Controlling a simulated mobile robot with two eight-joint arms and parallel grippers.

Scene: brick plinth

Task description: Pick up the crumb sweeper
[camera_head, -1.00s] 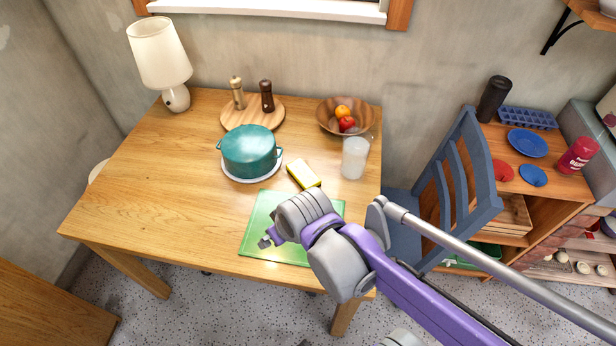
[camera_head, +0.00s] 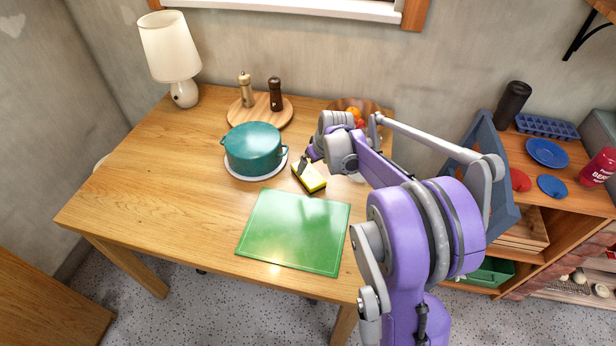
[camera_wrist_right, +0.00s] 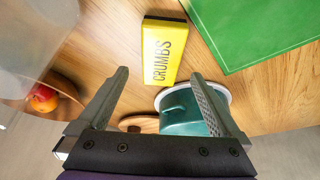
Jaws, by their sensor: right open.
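The crumb sweeper (camera_head: 309,177) is a small yellow block with a dark edge, lying on the wooden table between the teal pot and the green board. In the right wrist view the crumb sweeper (camera_wrist_right: 164,50) shows "CRUMBS" in dark letters on its yellow face. My right gripper (camera_wrist_right: 161,90) is open and empty, with the crumb sweeper beyond its fingertips, roughly midway between them. In the head view my right gripper (camera_head: 308,159) is just above and beside the sweeper, partly hidden by its own arm. My left gripper is not in view.
The teal pot (camera_head: 254,146) on a white trivet stands just left of the sweeper. The green board (camera_head: 293,231) lies in front of it. A fruit bowl (camera_head: 375,106) is behind my right arm. The table's left part is clear.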

